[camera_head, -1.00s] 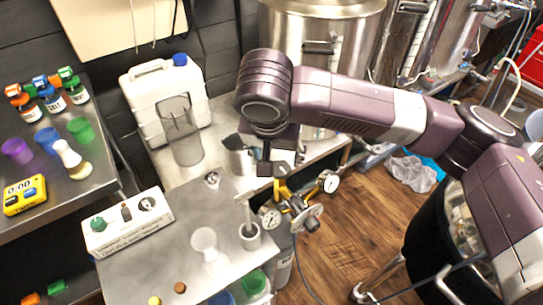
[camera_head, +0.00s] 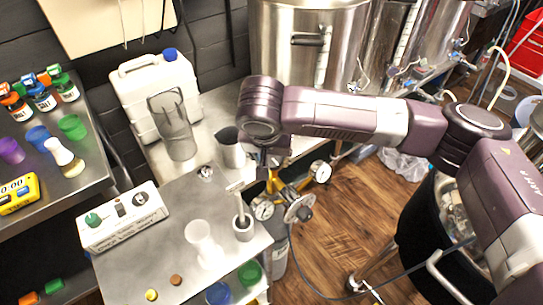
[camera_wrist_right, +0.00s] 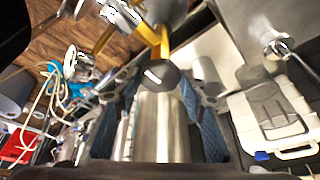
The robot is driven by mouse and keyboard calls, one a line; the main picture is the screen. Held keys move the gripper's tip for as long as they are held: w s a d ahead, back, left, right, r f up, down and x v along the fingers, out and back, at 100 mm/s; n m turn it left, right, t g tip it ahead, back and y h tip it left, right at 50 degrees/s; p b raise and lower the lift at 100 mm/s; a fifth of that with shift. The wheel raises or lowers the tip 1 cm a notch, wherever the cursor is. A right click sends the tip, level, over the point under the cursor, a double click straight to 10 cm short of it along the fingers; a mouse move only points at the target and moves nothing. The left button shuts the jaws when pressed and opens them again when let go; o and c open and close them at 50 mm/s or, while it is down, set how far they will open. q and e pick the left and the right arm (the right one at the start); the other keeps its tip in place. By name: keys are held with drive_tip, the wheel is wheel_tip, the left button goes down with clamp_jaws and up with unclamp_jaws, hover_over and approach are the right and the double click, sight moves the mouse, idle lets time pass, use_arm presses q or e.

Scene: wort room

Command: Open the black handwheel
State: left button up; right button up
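The black handwheel (camera_wrist_right: 160,75) shows in the right wrist view as a dark round knob on a yellow brass valve (camera_wrist_right: 155,40). In the head view my right gripper (camera_head: 264,172) is over the top of the brass valve (camera_head: 284,193) and hides the handwheel. In the wrist view the two blue-padded fingers of my right gripper (camera_wrist_right: 162,88) are spread apart, with the handwheel between their tips. I cannot tell whether either finger touches it. My left gripper is not in view.
Two pressure gauges (camera_head: 320,171) and a grey round knob (camera_head: 299,209) sit close to the valve. A mortar with pestle (camera_head: 243,229) stands on the metal table (camera_head: 135,265) beside it.

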drive_tip(key=c, duration=0.5)
drive_tip(key=shift+c, duration=0.2)
